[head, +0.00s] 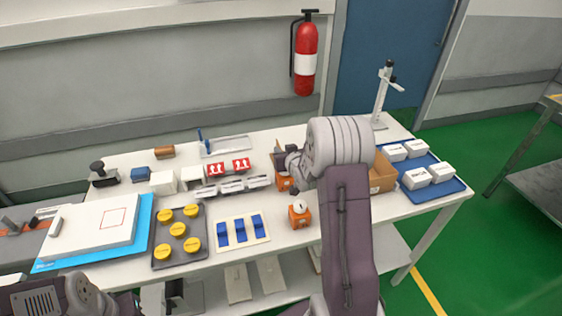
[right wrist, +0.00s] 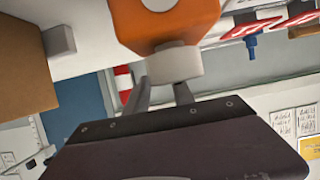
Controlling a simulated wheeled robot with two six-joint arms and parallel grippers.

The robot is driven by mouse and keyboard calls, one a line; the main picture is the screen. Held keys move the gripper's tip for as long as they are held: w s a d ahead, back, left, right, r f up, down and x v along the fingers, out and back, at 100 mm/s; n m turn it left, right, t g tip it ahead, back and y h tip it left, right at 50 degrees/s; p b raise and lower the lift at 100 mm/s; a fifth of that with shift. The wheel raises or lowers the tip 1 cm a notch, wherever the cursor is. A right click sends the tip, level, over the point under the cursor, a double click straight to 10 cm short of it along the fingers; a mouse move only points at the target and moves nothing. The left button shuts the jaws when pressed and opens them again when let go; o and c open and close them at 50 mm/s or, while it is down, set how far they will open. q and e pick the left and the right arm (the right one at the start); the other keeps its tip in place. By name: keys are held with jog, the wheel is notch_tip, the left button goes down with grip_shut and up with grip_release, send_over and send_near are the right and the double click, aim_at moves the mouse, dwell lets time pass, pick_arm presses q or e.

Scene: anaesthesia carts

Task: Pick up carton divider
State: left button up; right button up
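A brown cardboard carton (head: 383,174) stands on the table at the right, partly hidden by my right arm. I cannot make out a separate carton divider. A brown surface (right wrist: 25,65) fills the left there. My left arm is at the lower left; its fingertips are not clear.
A blue tray (head: 455,186) with white boxes lies at the right. An orange holder with a white top (head: 299,215) stands near the front. Yellow-capped jars on a dark tray (head: 160,257), a blue-clip board (head: 263,233) and small boxes crowd the left.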

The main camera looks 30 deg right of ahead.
jog(key=x, duration=0.5)
jog(key=shift+r, duration=0.1)
jog(key=shift+c, duration=1.2)
grip_shut()
